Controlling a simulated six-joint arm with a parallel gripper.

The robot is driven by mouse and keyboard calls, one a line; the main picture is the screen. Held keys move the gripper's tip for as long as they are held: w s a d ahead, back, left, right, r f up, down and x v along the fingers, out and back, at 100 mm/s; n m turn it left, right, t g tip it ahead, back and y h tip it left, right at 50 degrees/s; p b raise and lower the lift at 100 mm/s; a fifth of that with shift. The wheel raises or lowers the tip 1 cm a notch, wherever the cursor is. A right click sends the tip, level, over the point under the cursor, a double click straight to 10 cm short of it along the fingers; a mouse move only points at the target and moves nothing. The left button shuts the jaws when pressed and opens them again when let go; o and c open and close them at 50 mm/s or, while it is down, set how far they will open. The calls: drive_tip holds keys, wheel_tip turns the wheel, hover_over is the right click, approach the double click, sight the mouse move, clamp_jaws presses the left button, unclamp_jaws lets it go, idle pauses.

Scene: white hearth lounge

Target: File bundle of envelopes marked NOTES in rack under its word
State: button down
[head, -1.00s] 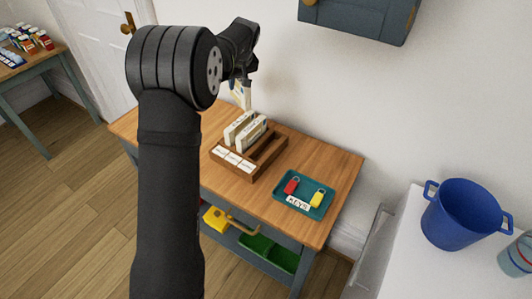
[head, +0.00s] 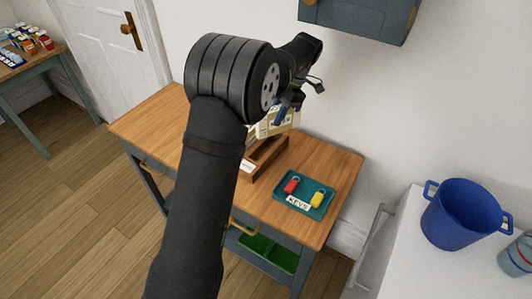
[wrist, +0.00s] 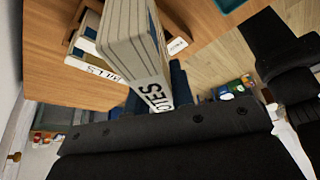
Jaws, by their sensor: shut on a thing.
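My gripper (head: 287,108) is shut on a cream bundle of envelopes (head: 286,121), above the rack in the head view. In the wrist view this bundle (wrist: 125,30) is tilted between the blue fingers (wrist: 181,86), with the end of the word NOTES showing. The wooden rack (head: 268,158) stands on the wooden table; my arm hides its left part and most of its word cards. Another bundle, whose word appears to be BILLS (wrist: 88,66), shows beside the held one in the wrist view. I cannot tell whether the held bundle touches the rack.
A teal tray (head: 308,210) with a red and a yellow key tag and a KEYS card lies right of the rack. A blue-grey cabinet (head: 358,18) hangs on the wall above. A blue bucket (head: 460,215) stands on a white surface at right.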

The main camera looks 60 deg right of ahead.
drive_tip(key=s+a+n+g, duration=0.2)
drive_tip(key=s+a+n, duration=0.1)
drive_tip(key=s+n, duration=0.3)
hover_over(265, 140)
drive_tip(key=s+a, duration=0.2)
drive_tip(key=a, duration=0.1)
drive_tip(key=shift+y, duration=0.3)
wheel_tip(265, 140, down, 7)
drive_tip(key=shift+w+d+f, duration=0.1)
drive_tip(key=shift+d+f, duration=0.05)
drive_tip(key=shift+f, duration=2.05)
drive_tip(key=shift+f, duration=0.15)
drive_tip(key=c, duration=1.3)
unclamp_jaws()
drive_tip(key=shift+o, duration=0.2)
drive_tip(key=v, duration=1.2)
drive_tip(key=shift+w, duration=0.15)
